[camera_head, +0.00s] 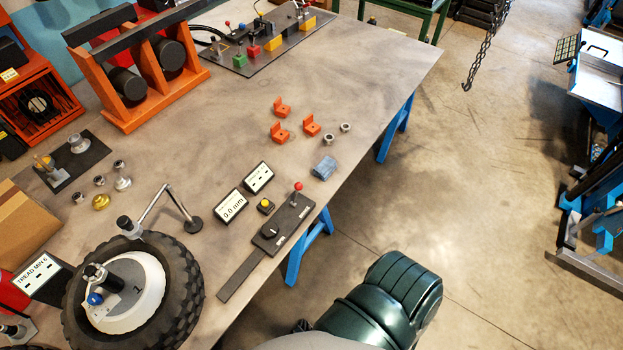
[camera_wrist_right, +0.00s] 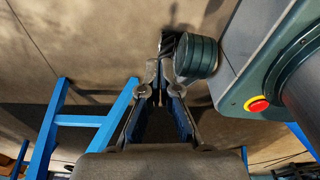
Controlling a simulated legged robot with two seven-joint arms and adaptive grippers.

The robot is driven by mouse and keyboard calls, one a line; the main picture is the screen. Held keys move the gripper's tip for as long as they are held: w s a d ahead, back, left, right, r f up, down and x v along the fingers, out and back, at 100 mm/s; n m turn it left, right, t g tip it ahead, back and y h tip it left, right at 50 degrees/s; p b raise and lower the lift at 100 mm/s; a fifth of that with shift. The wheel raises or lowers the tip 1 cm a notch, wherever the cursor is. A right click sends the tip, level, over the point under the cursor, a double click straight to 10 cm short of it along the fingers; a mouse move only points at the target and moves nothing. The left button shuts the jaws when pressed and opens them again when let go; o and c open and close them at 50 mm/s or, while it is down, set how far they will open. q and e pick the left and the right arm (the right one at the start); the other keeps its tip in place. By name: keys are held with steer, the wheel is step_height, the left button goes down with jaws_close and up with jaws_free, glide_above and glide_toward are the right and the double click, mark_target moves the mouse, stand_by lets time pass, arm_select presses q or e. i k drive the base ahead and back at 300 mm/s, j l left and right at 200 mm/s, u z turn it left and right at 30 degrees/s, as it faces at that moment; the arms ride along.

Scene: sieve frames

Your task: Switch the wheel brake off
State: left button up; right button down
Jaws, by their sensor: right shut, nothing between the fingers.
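The wheel (camera_head: 187,275), with a black knobby tyre and white hub, lies on the workbench at the lower left. A dark switch panel (camera_head: 262,243) lies to its right near the bench edge. It carries a red-tipped lever (camera_head: 298,187) and a black rotary knob (camera_head: 269,230). I cannot read its labels, so which control is the brake is unclear. My right gripper (camera_wrist_right: 160,88) is shut and empty in the right wrist view, above the floor and away from the panel. My left gripper is not in view.
A yellow button box (camera_head: 266,206) and a "0.0 mm" display (camera_head: 230,205) sit left of the panel. A thin arm on a stand (camera_head: 193,224) reaches over the tyre. Orange brackets (camera_head: 281,132) and a blue block (camera_head: 324,168) lie behind. Blue trestle legs (camera_wrist_right: 85,121) stand below.

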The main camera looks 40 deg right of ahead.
mark_target(299, 186)
steer(key=z, duration=1.4)
